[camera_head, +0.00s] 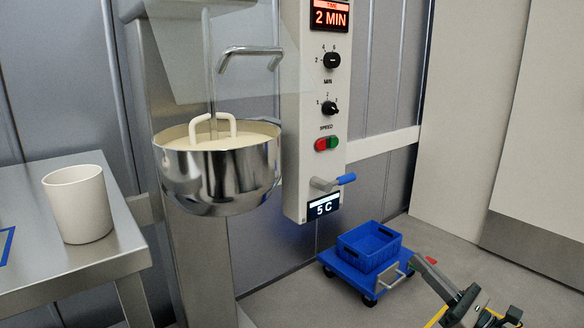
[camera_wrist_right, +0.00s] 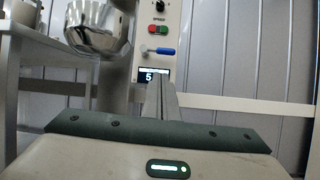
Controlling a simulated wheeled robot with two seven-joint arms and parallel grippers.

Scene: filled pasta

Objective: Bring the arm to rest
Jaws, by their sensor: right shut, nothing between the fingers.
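My right gripper (camera_head: 418,264) is low at the right of the head view, beside the blue trolley. It is shut and empty. In the right wrist view its fingers (camera_wrist_right: 160,90) are together, pointing toward the machine's control panel. I cannot tell from the head view how far the fingertips are from the trolley. My left gripper is not in view.
A steel mixer bowl (camera_head: 222,180) holds pale contents. Beside it is a control panel (camera_head: 306,110) with a blue-handled lever (camera_head: 346,179). A blue crate (camera_head: 371,247) sits on a wheeled trolley (camera_head: 345,272). A white cup (camera_head: 76,205) stands on the steel table (camera_head: 118,247).

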